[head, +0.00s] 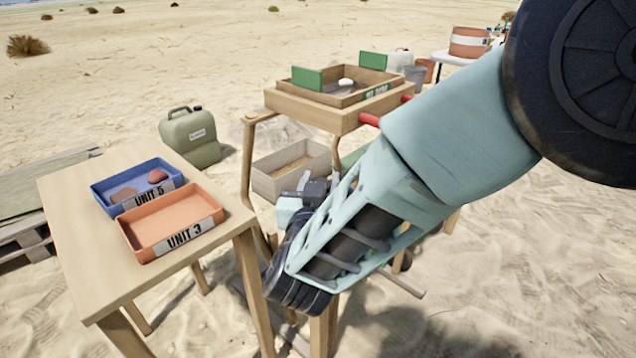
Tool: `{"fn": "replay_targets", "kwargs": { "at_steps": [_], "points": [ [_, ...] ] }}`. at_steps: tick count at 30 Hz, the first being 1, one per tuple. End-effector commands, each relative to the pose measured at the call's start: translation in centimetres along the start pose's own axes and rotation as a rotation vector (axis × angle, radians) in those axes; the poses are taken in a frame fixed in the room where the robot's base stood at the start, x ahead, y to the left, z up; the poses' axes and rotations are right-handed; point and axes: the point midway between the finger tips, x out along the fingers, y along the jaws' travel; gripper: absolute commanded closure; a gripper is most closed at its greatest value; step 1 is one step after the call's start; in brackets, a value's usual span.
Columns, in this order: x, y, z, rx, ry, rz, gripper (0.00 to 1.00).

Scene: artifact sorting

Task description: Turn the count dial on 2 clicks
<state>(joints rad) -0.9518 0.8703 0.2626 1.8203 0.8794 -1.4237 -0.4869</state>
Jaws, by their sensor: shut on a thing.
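My gripper (312,193) is partly in view at the middle of the head view, beyond my bent wrist, below the wooden sieve stand (312,108). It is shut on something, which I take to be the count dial. The fingertips and the dial are hidden behind my own arm and gripper body, so I cannot see the dial's face, marks or setting.
A wooden table (85,215) on the left holds a blue UNIT 5 tray (103,198) with several fragments and an empty orange UNIT 3 tray (200,198). A grey box (268,186) is under the stand. A green jerrycan (188,138) stands behind. Open sand lies right.

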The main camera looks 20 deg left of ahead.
Motion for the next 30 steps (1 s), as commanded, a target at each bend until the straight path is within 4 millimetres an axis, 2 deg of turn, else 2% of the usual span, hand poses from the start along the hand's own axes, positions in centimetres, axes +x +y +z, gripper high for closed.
{"fn": "replay_targets", "kwargs": {
  "at_steps": [18, 30],
  "points": [
    [-0.2, 0.7, 0.1, 0.002, -0.002, 0.572, 0.86],
    [-0.5, 1.1, 0.1, 0.002, -0.001, 0.806, 0.86]
  ]
}}
